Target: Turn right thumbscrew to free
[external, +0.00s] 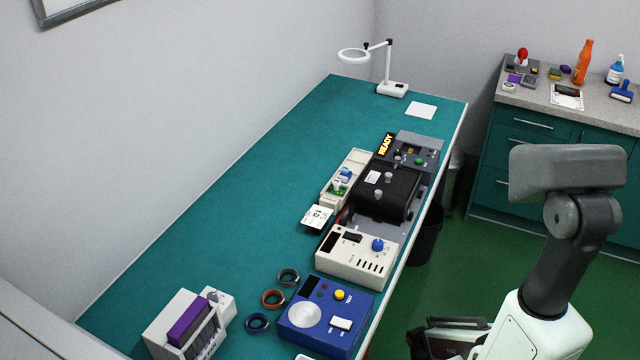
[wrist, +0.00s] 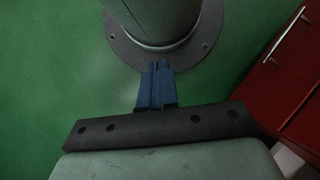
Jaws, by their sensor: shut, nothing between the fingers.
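A black module (external: 399,204) sits in the rack on the teal bench in the external view. Small pale knobs, one toward the back (external: 390,168) and one nearer the front (external: 378,195), stand on it and look like thumbscrews. I cannot tell which is the right one or how far either is turned. My gripper shows in the wrist view as blue fingers (wrist: 157,66) pressed together and empty. They point at my round base flange over the green floor, well away from the module. None of the bench shows in the wrist view.
A cream box with a blue knob (external: 377,244) and a blue console (external: 350,312) stand in front. A magnifier lamp (external: 391,88) is at the back. The bench's left side is clear.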

